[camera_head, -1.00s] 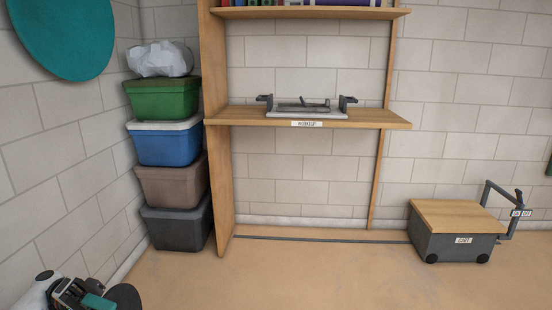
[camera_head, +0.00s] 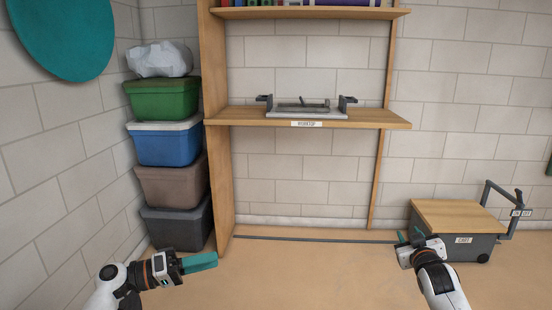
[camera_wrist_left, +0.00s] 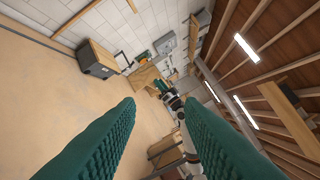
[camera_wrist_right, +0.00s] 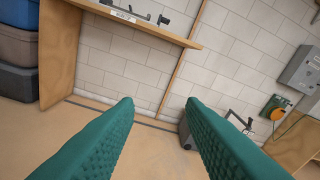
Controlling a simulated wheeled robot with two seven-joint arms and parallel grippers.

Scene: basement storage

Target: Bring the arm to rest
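My left gripper (camera_head: 203,261) is at the lower left of the head view, held out over the floor in front of the stacked bins. Its two teal fingers stand wide apart with nothing between them in the left wrist view (camera_wrist_left: 160,125). My right gripper (camera_head: 408,238) is at the lower right of the head view, in front of the cart. Its teal fingers are also apart and empty in the right wrist view (camera_wrist_right: 160,115). Neither gripper visibly touches anything.
A wooden shelf unit (camera_head: 218,180) stands against the wall, with a grey tray (camera_head: 305,112) on its worktop. Stacked bins (camera_head: 165,145) stand to the left. A cart (camera_head: 455,215) with a wooden lid is at the right. The floor (camera_head: 310,275) between the arms is clear.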

